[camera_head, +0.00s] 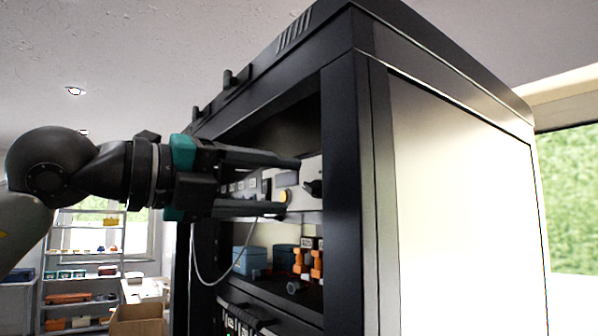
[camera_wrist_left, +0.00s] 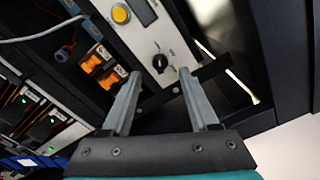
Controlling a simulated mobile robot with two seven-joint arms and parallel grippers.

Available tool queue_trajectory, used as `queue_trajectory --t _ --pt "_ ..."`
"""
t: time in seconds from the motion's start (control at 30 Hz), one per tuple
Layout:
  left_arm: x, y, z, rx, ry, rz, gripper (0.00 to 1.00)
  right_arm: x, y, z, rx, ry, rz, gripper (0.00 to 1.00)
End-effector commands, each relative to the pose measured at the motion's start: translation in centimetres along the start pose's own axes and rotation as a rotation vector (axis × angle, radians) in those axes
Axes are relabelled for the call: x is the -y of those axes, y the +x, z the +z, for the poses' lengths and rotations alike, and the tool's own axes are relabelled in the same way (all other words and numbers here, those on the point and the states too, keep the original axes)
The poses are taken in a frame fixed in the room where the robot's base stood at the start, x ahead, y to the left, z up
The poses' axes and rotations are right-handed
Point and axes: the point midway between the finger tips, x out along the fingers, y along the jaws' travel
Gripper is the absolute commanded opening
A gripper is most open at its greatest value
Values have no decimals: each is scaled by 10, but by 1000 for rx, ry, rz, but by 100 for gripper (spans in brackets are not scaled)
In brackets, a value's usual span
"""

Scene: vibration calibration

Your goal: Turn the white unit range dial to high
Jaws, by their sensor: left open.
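The white unit (camera_head: 309,168) sits inside a black rack and has a pale front panel, which also fills the top middle of the left wrist view (camera_wrist_left: 141,40). Its black range dial (camera_wrist_left: 160,63) is near the end of the panel, with small markings too small to read. The dial also shows in the head view (camera_head: 314,188), beside the rack post. My left gripper (camera_head: 291,185) is open and empty at the rack's front. In the left wrist view its fingertips (camera_wrist_left: 160,74) lie on either side of the dial; contact cannot be told. My right gripper is not in view.
The black rack post (camera_head: 345,190) stands close to the dial. A yellow button (camera_wrist_left: 121,14) and a display (camera_wrist_left: 145,11) are on the same panel. Orange parts (camera_wrist_left: 91,64) and blue boxes (camera_head: 249,260) sit lower in the rack. A pale cable (camera_head: 213,281) hangs at the front.

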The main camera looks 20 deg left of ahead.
Motion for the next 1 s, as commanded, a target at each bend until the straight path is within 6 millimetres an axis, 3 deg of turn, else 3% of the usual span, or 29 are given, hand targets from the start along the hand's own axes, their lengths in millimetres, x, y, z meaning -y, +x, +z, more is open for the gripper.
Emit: queue_trajectory --t 0.23,0.63,1.0 --pt "1 33 1 -1 -2 0 61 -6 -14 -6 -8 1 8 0" --pt "0 40 0 1 -1 0 60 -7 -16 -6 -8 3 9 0" --pt "0 39 0 1 -1 0 18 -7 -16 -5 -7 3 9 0"
